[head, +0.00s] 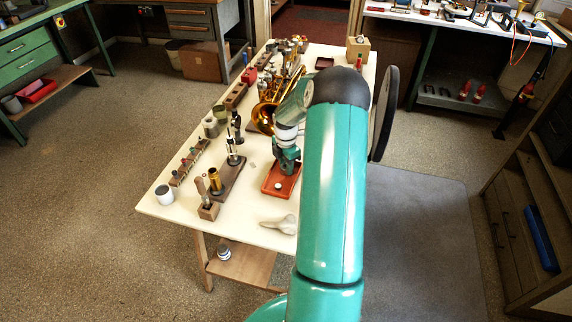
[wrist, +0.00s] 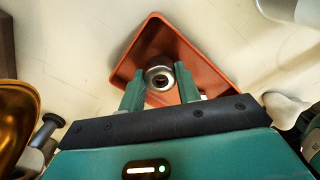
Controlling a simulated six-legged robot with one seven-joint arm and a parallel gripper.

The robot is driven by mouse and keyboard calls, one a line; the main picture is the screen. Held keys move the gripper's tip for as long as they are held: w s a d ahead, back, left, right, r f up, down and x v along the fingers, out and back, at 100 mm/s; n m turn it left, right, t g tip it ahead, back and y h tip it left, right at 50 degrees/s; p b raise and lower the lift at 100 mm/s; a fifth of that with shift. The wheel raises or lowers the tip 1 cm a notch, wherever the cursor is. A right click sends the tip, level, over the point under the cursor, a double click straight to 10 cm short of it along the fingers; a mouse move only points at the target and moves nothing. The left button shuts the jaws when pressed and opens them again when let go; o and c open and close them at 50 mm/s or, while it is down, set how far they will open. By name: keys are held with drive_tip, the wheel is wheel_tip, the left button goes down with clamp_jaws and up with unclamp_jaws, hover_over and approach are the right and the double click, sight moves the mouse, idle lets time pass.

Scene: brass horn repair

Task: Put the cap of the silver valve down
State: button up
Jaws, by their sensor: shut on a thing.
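My gripper (wrist: 161,88) is shut on the cap of the silver valve (wrist: 160,77), a small round silver piece with a dark centre hole. The cap is between the two green fingertips, over the red tray (wrist: 186,52). I cannot tell whether the cap touches the tray floor. In the head view my gripper (head: 283,170) is low over the red tray (head: 271,191), with a small pale round spot at its tips. A silver valve (head: 232,148) stands upright on a dark wooden block (head: 231,176) left of the tray, beside a brass one (head: 215,180).
The horn (head: 263,115) lies behind my gripper. A white cup (head: 165,193) stands at the table's left edge. A pale mallet-like piece (head: 281,223) lies in front of the tray. A small wooden holder (head: 208,211) is at the front. Bare tabletop lies between the blocks and the tray.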

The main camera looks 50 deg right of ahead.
drive_tip(key=shift+f, duration=0.15)
drive_tip(key=o, duration=1.1)
drive_tip(key=shift+c, duration=0.2)
